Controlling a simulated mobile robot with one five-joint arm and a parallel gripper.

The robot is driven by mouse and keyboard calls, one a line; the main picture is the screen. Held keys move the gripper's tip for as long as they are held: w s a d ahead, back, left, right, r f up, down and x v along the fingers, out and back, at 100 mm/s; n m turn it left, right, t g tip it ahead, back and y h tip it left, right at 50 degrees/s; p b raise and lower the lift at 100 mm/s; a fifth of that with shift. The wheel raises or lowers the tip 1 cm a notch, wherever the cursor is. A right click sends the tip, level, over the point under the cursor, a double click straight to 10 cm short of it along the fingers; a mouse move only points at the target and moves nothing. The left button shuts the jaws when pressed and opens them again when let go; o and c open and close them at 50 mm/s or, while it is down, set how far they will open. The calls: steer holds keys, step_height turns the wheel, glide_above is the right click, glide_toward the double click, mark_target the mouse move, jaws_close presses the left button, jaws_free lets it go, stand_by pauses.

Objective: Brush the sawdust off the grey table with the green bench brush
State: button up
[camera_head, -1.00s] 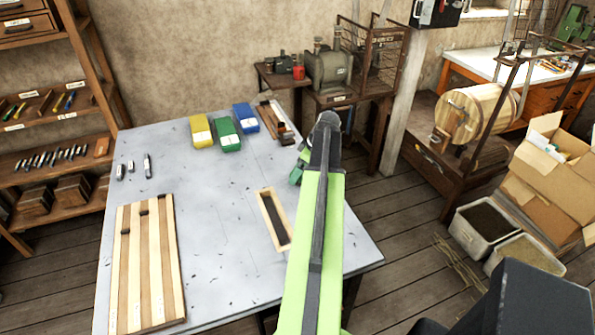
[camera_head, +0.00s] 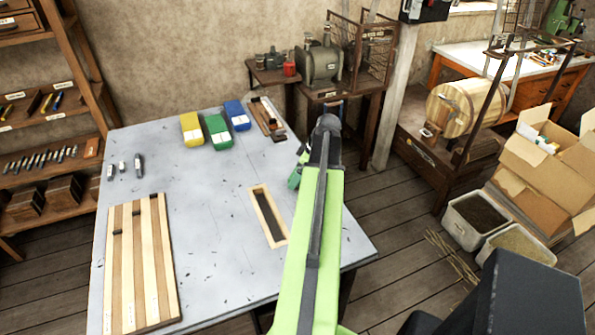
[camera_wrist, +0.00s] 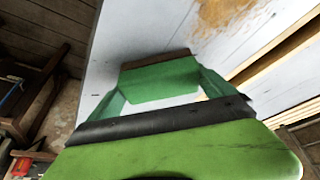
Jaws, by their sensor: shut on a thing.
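The grey table (camera_head: 205,265) fills the middle of the head view. In the wrist view my gripper (camera_wrist: 160,78) is shut on the green bench brush (camera_wrist: 158,84), a green block with a brown strip along its far edge. The brush is over the table; I cannot tell whether it touches. The sawdust (camera_wrist: 224,14) is a tan patch on the table, ahead and to the right of the brush in the wrist view. In the head view my arm hides the sawdust and most of my gripper (camera_head: 300,167).
A wood-framed tray (camera_head: 283,240) lies left of my arm. A striped wooden board (camera_head: 140,265) is at the front left. Yellow (camera_head: 191,128), green (camera_head: 216,130) and blue (camera_head: 237,115) boxes stand at the back. The middle of the table is largely clear.

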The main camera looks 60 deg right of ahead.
steer(key=shift+s+a, duration=0.95)
steer(key=shift+s, duration=0.3)
steer(key=shift+s+a, duration=0.9)
steer(key=shift+s, duration=0.4)
steer(key=shift+s+a, duration=0.95)
steer(key=shift+s, duration=0.3)
step_height(320, 180, up, 6)
steer(key=p, duration=0.6)
steer(key=shift+w, duration=0.1)
step_height(320, 180, up, 3)
steer(key=p, duration=0.3)
